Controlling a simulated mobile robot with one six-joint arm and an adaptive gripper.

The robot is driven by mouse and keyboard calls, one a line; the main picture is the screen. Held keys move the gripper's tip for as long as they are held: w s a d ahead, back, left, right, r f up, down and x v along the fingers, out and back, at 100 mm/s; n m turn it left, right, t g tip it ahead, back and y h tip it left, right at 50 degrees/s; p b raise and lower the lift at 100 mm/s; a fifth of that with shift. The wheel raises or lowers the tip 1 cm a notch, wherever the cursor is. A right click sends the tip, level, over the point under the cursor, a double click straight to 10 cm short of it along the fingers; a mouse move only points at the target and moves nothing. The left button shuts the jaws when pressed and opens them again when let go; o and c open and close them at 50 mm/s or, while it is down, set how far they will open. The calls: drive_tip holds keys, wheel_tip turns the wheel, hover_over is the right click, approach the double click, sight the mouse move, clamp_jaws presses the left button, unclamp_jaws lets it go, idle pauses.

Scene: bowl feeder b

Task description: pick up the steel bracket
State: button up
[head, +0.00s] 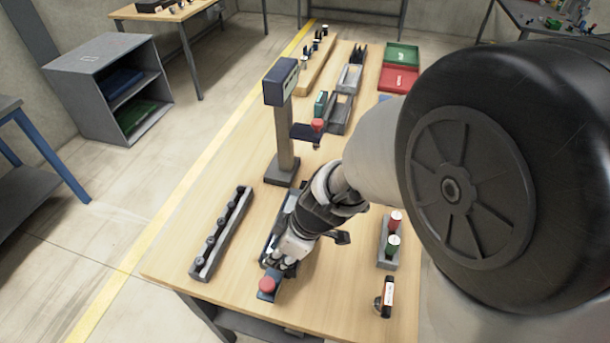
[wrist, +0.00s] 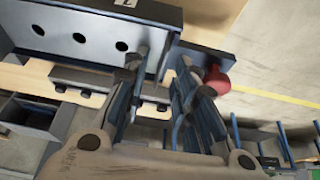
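I cannot pick out a steel bracket for certain in either view. In the head view my gripper (head: 283,258) is low over the near part of the wooden table, at a grey fixture (head: 272,236) that my wrist partly covers. In the wrist view my gripper (wrist: 165,68) has its two fingers apart. The gap between them shows bare table and no clearly held part.
A red button on a blue base (head: 267,285) is just in front of my gripper; its red top also shows beside the right finger (wrist: 217,82). A rack with black knobs (head: 222,232) lies left. A column with a display (head: 282,82) stands behind. A holder with cans (head: 388,252) is right.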

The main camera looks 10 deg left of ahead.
drive_tip(key=shift+a+f, duration=0.1)
drive_tip(key=shift+f, duration=0.15)
drive_tip(key=shift+c, duration=0.3)
clamp_jaws()
drive_tip(key=shift+r, duration=0.1)
